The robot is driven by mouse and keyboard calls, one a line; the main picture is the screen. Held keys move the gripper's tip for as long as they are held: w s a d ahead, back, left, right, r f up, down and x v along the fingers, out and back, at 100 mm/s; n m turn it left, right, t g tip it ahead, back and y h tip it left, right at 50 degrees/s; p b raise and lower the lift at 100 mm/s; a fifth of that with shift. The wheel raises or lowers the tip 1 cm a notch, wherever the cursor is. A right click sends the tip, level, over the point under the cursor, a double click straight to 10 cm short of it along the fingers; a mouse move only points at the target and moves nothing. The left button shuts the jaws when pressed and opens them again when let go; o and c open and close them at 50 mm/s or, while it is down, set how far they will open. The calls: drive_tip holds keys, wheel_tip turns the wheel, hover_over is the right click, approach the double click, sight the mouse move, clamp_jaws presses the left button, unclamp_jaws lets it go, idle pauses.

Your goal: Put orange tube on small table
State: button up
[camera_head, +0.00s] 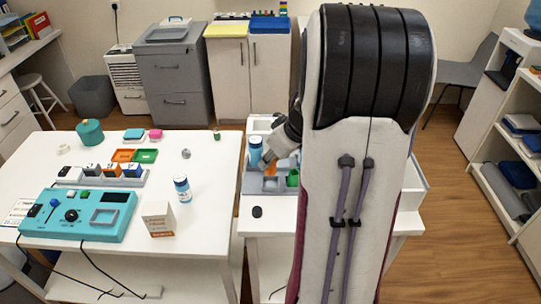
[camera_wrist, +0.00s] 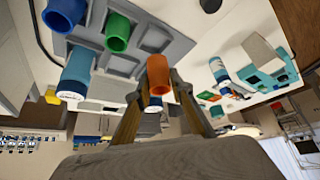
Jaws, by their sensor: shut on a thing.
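The orange tube (camera_wrist: 157,80) is held between the two fingers of my gripper (camera_wrist: 158,68) in the wrist view. In the head view the tube (camera_head: 271,168) shows small below my gripper (camera_head: 274,158), over or at the grey rack (camera_head: 252,187). The rack also shows in the wrist view (camera_wrist: 125,88), with several square recesses. I cannot tell whether the tube touches it. The rack is on the smaller white table (camera_head: 267,222), right of the larger table. My arm hides much of the smaller table.
On the rack side are a green tube (camera_head: 292,178), a blue-and-white bottle (camera_head: 255,152) and a blue tube (camera_wrist: 64,12). A black oval item (camera_head: 257,212) lies near the front. The larger table (camera_head: 205,225) holds a teal device (camera_head: 75,214), a bottle (camera_head: 183,190) and a box (camera_head: 158,221).

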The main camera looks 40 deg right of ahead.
sight(275, 170)
drive_tip(key=shift+f, duration=2.45)
drive_tip(key=shift+f, duration=0.3)
drive_tip(key=o, duration=1.1)
drive_tip(key=shift+c, duration=0.2)
drive_tip(key=shift+r, duration=0.15)
drive_tip(key=v, duration=1.1)
drive_tip(key=shift+s+r, duration=0.25)
drive_tip(key=shift+r, duration=0.05)
drive_tip(key=shift+d+n, duration=0.15)
drive_tip(key=shift+n, duration=0.15)
